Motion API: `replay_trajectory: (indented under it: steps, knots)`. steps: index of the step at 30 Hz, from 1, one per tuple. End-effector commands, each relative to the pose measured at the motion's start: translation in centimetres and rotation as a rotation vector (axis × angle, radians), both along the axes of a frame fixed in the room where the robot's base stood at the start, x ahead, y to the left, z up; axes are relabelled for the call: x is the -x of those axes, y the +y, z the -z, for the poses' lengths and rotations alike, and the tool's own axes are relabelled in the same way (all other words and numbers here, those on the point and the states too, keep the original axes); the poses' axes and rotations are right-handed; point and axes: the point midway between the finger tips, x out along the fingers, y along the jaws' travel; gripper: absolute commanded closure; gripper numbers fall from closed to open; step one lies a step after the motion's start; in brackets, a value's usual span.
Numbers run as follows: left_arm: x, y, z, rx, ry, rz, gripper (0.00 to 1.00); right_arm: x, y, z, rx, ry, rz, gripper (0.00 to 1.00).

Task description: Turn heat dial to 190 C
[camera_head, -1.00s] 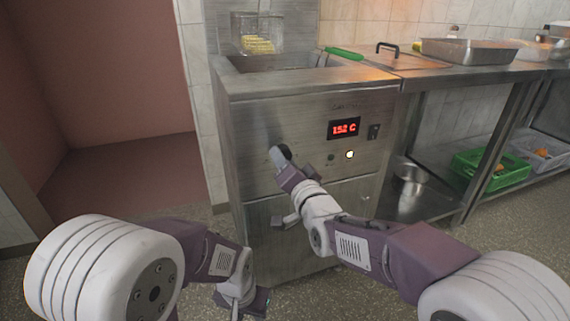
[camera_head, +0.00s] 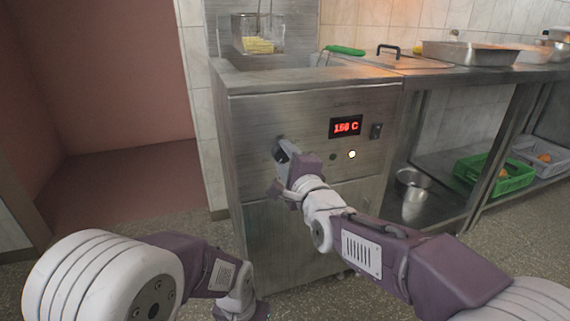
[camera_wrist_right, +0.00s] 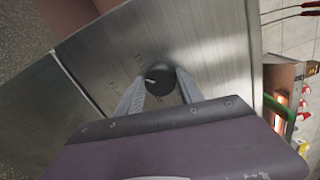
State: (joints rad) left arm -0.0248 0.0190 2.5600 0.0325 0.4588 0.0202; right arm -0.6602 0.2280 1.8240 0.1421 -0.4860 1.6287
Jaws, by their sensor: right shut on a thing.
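The heat dial (camera_wrist_right: 160,80) is a round black knob with a white pointer mark, on the steel front of the fryer (camera_head: 250,125). In the head view the dial (camera_head: 280,143) is mostly hidden by my right gripper (camera_head: 284,155). That gripper is shut on the dial, one finger on each side of it in the wrist view. The red display (camera_head: 346,127) reads about 150 to 160 C; its last digits are blurred. My left gripper (camera_head: 243,308) hangs low at the bottom edge, partly cut off, and its fingers are unclear.
A wire basket with yellow food (camera_head: 258,44) hangs at the fryer's top. A switch (camera_head: 376,131) and a lit white lamp (camera_head: 352,154) are right of the dial. A steel pot (camera_head: 412,183) and a green crate (camera_head: 495,174) stand on the lower shelf at right.

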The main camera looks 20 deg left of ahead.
Motion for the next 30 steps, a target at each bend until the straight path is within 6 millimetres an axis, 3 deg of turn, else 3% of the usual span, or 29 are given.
replay_trajectory:
  steps: [15, 30]
  knots:
    - [0.0, 0.0, 2.4, 0.0, 0.0, 0.0, 0.64, 0.0, 0.0, 0.2, -0.25, 0.174, 0.0, 0.97]
    - [0.0, 0.0, 2.6, 0.0, 0.0, 0.0, 0.64, 0.0, 0.0, 0.2, -0.294, 0.206, 0.001, 0.97]
